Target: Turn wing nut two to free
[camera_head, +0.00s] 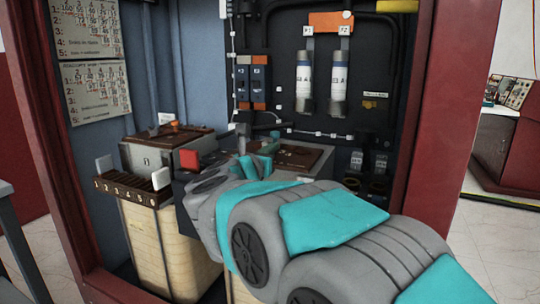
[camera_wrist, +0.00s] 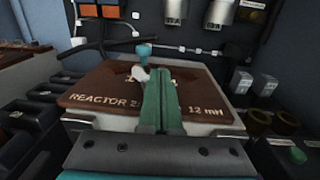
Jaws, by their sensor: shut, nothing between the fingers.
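My gripper (camera_wrist: 160,76) is shut and empty, its two teal fingers together over the brown top of the reactor 2 box (camera_wrist: 95,97). In the head view my gripper (camera_head: 258,164) is over the left part of this box (camera_head: 318,162). A small whitish piece (camera_wrist: 140,74) shows just left of the fingertips, and a teal knob-like piece (camera_wrist: 145,51) stands behind it. One of these may be wing nut two, but I cannot tell which. I cannot tell whether the fingers touch the whitish piece. The fingers hide part of the lid and its lettering.
A similar box (camera_head: 175,148) stands to the left, behind a numbered terminal strip (camera_head: 132,188). A red block (camera_head: 189,160) is near my wrist. Two white cylinders (camera_head: 303,82) hang on the back panel. The red cabinet frame (camera_head: 437,110) bounds the right side.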

